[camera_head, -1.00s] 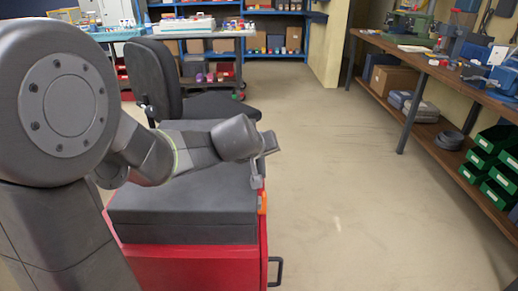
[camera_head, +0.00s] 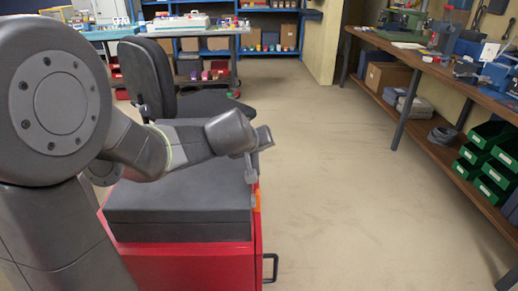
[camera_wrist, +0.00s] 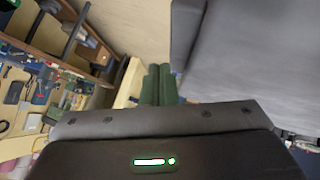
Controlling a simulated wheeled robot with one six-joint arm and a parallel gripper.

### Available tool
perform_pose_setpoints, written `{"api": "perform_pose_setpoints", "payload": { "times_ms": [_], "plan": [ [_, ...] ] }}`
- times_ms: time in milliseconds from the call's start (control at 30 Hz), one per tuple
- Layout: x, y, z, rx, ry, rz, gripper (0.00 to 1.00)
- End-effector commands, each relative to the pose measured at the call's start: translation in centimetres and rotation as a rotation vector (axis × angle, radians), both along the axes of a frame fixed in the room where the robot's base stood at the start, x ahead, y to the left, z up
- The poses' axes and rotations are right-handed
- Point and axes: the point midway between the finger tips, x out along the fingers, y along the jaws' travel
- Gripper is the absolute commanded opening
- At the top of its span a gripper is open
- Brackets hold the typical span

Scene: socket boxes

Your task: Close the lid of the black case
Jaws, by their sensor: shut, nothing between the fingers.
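The black case (camera_head: 178,226) sits on top of a red cabinet. Its lid (camera_head: 170,196) lies flat over the base, and I see no open gap along the front. Part of the top is hidden behind my arm. My gripper (camera_head: 251,178) is at the case's right edge, pointing down, shut and empty. I cannot tell if it touches the case. In the wrist view the fingers (camera_wrist: 161,84) are side by side, and a broad grey surface, likely the lid (camera_wrist: 250,50), fills the upper right.
The red cabinet (camera_head: 190,266) has an orange piece (camera_head: 257,199) and a dark handle on its right side. A dark chair (camera_head: 150,75) stands behind it. A workbench (camera_head: 440,65) with green bins runs along the right. The floor between is clear.

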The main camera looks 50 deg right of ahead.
Motion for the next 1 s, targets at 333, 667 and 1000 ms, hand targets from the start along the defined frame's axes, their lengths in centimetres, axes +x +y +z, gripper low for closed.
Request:
{"api": "perform_pose_setpoints", "payload": {
  "times_ms": [333, 667, 1000],
  "plan": [
    [-2.2, 3.3, 7.4, -0.02, -0.01, 0.006, 0.0],
    [-3.8, 5.2, 9.6, -0.02, -0.01, 0.007, 0.0],
    [-3.9, 5.3, 9.6, -0.02, -0.01, 0.008, 0.0]
  ]
}}
